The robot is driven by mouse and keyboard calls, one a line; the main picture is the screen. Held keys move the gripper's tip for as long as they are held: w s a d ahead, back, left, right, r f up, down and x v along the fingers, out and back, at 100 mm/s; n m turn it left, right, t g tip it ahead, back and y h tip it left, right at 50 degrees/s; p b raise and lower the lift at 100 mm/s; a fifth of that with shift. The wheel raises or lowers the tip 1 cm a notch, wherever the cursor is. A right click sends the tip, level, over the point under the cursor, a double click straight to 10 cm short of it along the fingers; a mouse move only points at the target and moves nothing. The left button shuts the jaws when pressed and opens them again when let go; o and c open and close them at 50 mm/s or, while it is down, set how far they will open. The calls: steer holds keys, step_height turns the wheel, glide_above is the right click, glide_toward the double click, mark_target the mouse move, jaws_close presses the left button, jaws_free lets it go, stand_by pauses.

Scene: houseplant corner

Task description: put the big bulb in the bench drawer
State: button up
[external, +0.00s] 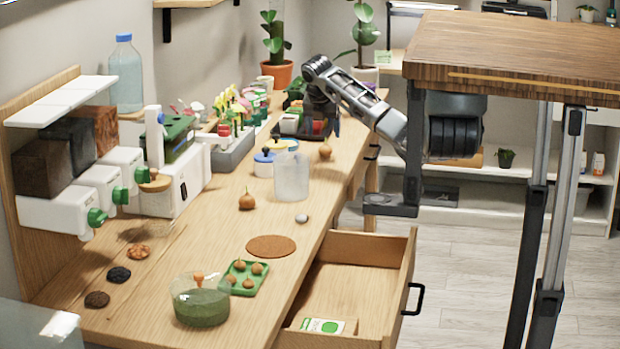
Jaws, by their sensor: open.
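Two loose brown bulbs lie on the wooden bench: a nearer bulb (246,201) at mid-bench and a farther bulb (325,151) beyond the clear beaker. I cannot tell for sure which is the big one. Several smaller bulbs sit in a green tray (265,279) near the front. The bench drawer (362,290) is pulled open at the right front, with a green and white packet (323,325) inside. My gripper (322,134) is open and points down over the far part of the bench, near the farther bulb. Its fingertips are small and partly unclear.
A clear beaker (291,176) stands between the two bulbs. A cork mat (271,246), a pale stone (302,218) and a glass bowl (200,300) are on the bench. Pots and a planter (234,148) crowd the back. A wooden tabletop (520,50) covers the upper right.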

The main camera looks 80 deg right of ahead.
mark_target(326, 143)
steer(key=x, duration=0.7)
steer(key=shift+d, duration=0.15)
steer(key=c, duration=1.2)
steer(key=shift+c, duration=0.2)
steer(key=shift+r, duration=0.1)
steer(key=shift+r, duration=0.5)
steer(key=r, duration=0.3)
steer(key=shift+s+d+r, duration=0.2)
steer(key=shift+s+r, duration=0.05)
steer(key=shift+s, duration=0.1)
steer(key=s+d+r, duration=0.3)
steer(key=s+r, duration=0.3)
steer(key=s, duration=0.4)
steer(key=shift+s+r, duration=0.2)
